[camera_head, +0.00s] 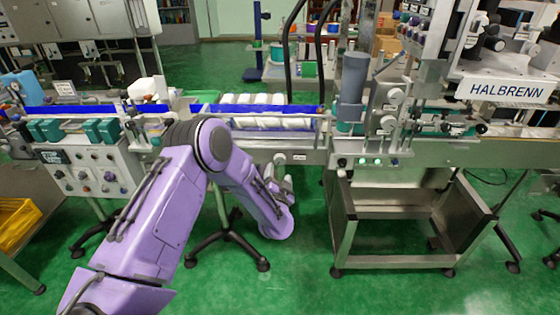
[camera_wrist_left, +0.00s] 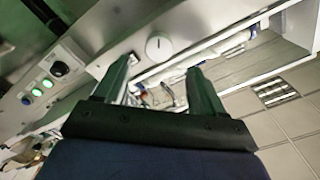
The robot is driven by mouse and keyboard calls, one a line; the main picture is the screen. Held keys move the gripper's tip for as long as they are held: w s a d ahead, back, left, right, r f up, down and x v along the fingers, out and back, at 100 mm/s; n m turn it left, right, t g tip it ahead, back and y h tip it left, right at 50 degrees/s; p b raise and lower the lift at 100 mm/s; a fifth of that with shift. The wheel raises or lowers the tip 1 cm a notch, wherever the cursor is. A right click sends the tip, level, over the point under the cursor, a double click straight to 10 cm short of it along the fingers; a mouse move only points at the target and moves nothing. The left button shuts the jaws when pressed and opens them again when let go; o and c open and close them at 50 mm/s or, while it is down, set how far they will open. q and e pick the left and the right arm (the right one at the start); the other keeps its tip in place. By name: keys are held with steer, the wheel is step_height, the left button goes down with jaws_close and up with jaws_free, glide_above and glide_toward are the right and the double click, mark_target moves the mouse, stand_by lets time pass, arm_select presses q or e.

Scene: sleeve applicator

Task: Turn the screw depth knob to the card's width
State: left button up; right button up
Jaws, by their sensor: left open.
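A round white knob (camera_head: 279,158) sits on the conveyor's front side in the head view. In the left wrist view the knob (camera_wrist_left: 158,46) is a pale disc with a short dark mark; I cannot tell whether it is the screw depth knob. My left gripper (camera_head: 279,178) is just below the knob in the head view. In the wrist view the left gripper (camera_wrist_left: 160,72) has its two fingers spread, nothing between them, and the knob shows beyond the fingertips, apart from them. I cannot make out a card or its width. My right gripper is not in view.
A panel with lit green buttons (camera_head: 372,162) is right of the knob. A conveyor (camera_head: 225,108) with blue rails and white items runs above the gripper. A metal cart frame (camera_head: 400,262) stands lower right. A yellow bin (camera_head: 18,222) is far left. Green floor is open below.

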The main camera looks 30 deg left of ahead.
mark_target(279, 162)
arm_select(q)
steer(key=x, duration=0.8)
steer(key=shift+d+f, duration=0.1)
steer(key=c, duration=1.1)
